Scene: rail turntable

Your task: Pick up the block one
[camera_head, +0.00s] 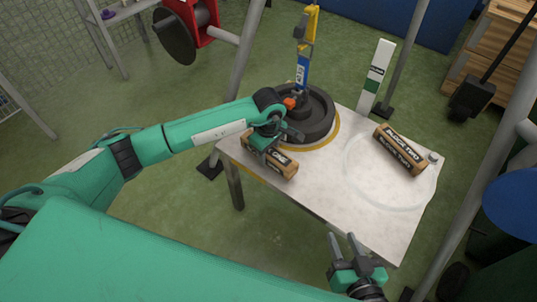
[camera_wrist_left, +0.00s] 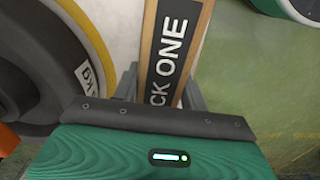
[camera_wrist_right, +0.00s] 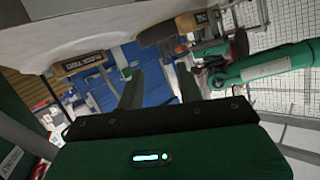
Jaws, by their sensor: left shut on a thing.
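Block one (camera_head: 279,164), a wooden block with a black label, lies on the near left edge of the white table (camera_head: 335,187). My left gripper (camera_head: 267,146) is over it with its fingers on either side, shut on it. In the left wrist view block one (camera_wrist_left: 172,50) runs between the fingers, its label reading "CK ONE". Block two (camera_head: 402,149), a similar labelled block, lies on the right part of the table; it also shows in the right wrist view (camera_wrist_right: 77,68). My right gripper (camera_head: 349,248) is open and empty, off the table's near edge.
A white and green post (camera_head: 375,75) rises at the back. The table's middle is clear. Grey poles stand around.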

